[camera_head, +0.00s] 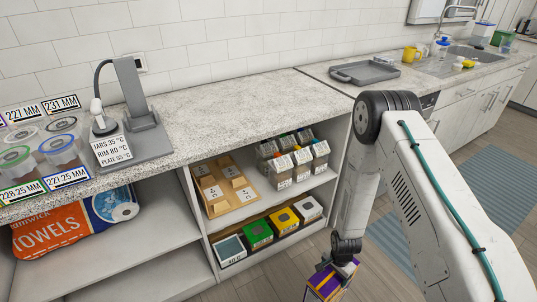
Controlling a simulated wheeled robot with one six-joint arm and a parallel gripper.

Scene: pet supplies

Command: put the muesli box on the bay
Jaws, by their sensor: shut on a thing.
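A purple box with orange and white parts (325,285) is at the bottom edge of the view, partly cut off by it. I take it for the muesli box; its label cannot be read. My gripper (335,267) is shut on its top and holds it tilted, in front of the right end of the shelf unit. The fingers are small and partly hidden. No part is clearly marked as the bay; the open shelf unit has a lower shelf (262,258) holding a row of boxes, with green, yellow and white ones among them.
The upper shelf holds a wooden tray (213,203) with cardboard blocks and several cartons (300,160). A towel pack (65,235) lies on the left shelf. The counter (230,105) carries jars, a grey stand (130,140) and a grey tray (365,72); its middle is clear.

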